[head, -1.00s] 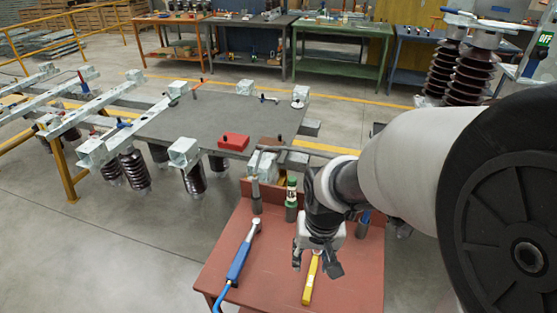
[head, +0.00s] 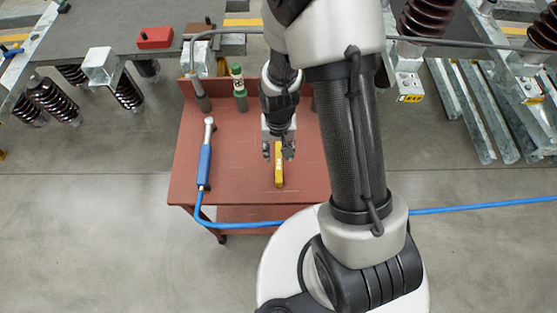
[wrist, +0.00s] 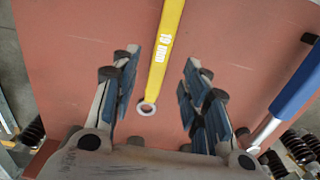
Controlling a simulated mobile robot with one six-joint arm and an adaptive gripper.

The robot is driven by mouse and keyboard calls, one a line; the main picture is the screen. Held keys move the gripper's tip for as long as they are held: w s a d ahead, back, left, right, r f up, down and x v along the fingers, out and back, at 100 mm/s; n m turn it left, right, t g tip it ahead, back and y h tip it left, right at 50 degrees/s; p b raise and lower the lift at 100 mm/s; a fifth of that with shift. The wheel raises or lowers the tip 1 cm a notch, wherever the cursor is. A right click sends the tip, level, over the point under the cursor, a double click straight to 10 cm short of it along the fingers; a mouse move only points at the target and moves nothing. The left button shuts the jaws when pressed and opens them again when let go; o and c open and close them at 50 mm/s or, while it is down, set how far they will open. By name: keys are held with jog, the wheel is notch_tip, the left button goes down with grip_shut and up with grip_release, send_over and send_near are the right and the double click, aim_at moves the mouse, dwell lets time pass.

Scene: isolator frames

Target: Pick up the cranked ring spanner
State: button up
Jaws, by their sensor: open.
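The cranked ring spanner, with a yellow handle (head: 279,172), lies on the red-brown table (head: 235,165). In the wrist view its yellow shaft (wrist: 166,45) runs from the top edge down to a small metal ring end. My gripper (head: 278,152) is above the ring end side of it. In the wrist view my gripper (wrist: 157,75) is open, with its blue-padded fingers on either side of the spanner and nothing held. In the head view the ring end is hidden behind my gripper.
A blue-handled tool (head: 204,165) with a blue hose lies to the left on the table and shows at the right of the wrist view (wrist: 295,85). A green bottle (head: 239,85) and a grey cylinder (head: 202,95) stand at the table's back edge.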

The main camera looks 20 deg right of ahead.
aim_at(278, 158)
jog(key=f, duration=0.2)
jog(key=f+b, duration=0.1)
jog(key=f, duration=0.1)
jog(key=f+b, duration=0.1)
jog(key=f, duration=0.1)
jog(key=shift+w+f, duration=0.3)
jog(key=shift+r, duration=0.1)
jog(key=shift+c, duration=0.4)
grip_shut()
